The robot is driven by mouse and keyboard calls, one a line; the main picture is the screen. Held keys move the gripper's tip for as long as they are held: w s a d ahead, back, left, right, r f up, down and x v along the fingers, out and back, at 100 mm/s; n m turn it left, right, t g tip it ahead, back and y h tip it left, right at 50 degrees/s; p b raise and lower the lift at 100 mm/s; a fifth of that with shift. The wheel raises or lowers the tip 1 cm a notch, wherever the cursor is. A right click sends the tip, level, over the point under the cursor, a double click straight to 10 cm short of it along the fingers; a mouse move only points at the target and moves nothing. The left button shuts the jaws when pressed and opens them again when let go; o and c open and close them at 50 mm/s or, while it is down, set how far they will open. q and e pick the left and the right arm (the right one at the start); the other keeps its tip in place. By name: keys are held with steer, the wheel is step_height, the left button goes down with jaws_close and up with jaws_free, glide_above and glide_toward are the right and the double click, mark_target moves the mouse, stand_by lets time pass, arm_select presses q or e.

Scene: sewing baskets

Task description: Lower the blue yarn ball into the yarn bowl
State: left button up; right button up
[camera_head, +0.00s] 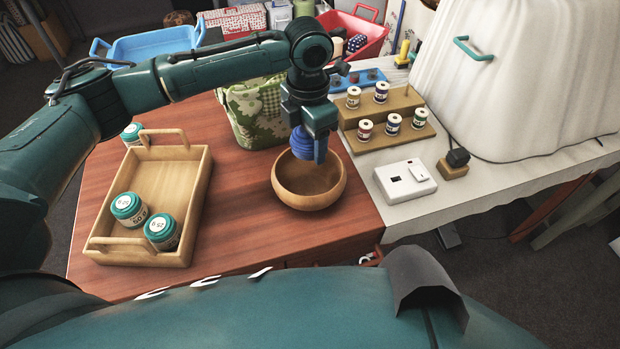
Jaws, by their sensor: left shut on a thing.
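The blue yarn ball (301,143) is held by my left gripper (312,142), which points down from above and is shut on it. The ball hangs over the back part of the yarn bowl (310,194), overlapping its far rim in the picture. The bowl is round, wooden and brown, and stands upright on the red-brown wooden table. Its visible inside is empty. How high the ball is above the rim I cannot tell. Part of the ball is hidden by the gripper. My right gripper is not in view.
A wooden tray (197,192) with teal-lidded jars (128,209) stands at the left. A green patterned bag (254,110) is behind the bowl. Spools stand on a stepped wooden rack (361,118) at the right, near a white box (404,180). Bare table lies left of the bowl.

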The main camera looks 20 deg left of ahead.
mark_target(309, 188)
arm_select(q)
steer(key=shift+f, duration=0.1)
